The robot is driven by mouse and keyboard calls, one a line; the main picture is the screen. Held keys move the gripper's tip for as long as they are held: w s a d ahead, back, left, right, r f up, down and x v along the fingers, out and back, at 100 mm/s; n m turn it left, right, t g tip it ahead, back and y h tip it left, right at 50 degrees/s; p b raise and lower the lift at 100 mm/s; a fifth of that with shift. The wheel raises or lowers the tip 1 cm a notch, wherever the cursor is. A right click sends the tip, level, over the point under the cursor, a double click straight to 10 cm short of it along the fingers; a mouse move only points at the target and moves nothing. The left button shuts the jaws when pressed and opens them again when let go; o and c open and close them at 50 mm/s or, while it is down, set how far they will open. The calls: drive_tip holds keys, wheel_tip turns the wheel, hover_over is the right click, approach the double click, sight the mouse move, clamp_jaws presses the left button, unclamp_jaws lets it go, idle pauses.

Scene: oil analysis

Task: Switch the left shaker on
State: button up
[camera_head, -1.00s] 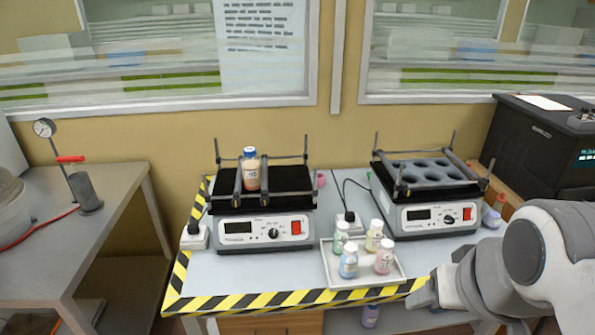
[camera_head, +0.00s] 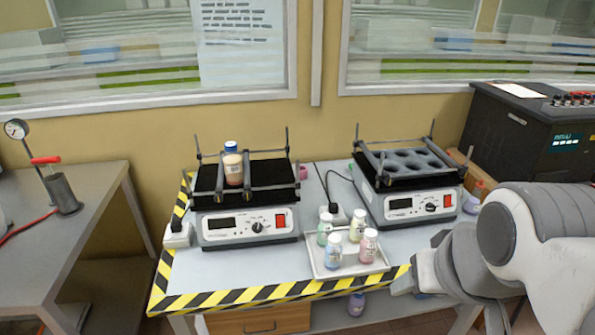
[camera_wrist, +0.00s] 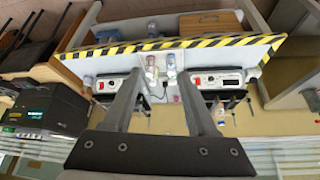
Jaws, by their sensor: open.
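The left shaker (camera_head: 247,226) is a grey-white box with a dark display, a black knob and a red switch (camera_head: 280,221) at the right of its front panel. A brown bottle with a blue cap (camera_head: 233,168) stands between bars on its black platform. In the wrist view, which is upside down, the left shaker (camera_wrist: 219,79) appears on the right, beyond the fingers. My gripper (camera_wrist: 160,74) is open and empty, and well apart from the shaker. In the head view my gripper (camera_head: 402,284) is low at the right, by the bench's front edge.
The right shaker (camera_head: 420,205) has an empty holed platform. A tray (camera_head: 345,270) with several bottles stands between the shakers near the striped front edge. A black instrument (camera_head: 520,130) stands at the far right. A side table (camera_head: 80,220) with a gauge is at left.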

clamp_jaws()
idle(1.5)
